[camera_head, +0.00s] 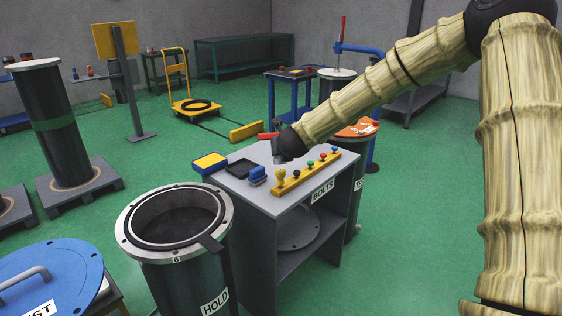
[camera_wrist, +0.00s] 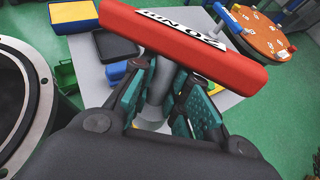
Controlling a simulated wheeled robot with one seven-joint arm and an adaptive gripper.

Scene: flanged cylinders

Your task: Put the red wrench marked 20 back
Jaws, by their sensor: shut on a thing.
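The red wrench (camera_head: 268,136) is in my gripper (camera_head: 279,153), above the back of the grey "BOLTS" table (camera_head: 259,194). In the wrist view its red bar (camera_wrist: 215,62) lies across the top, with a white label that reads upside down as 20 and a unit. My gripper (camera_wrist: 157,97) is shut on the wrench's grey shaft (camera_wrist: 159,82), below the bar. The shaft's lower end is hidden behind my gripper. A yellow rack (camera_head: 306,174) with several coloured knobs stands along the table's right edge.
An open flanged cylinder (camera_head: 178,255) marked "HOLD" stands at front left. An orange-topped cylinder (camera_head: 358,129) stands behind right. Floor right of the table is clear.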

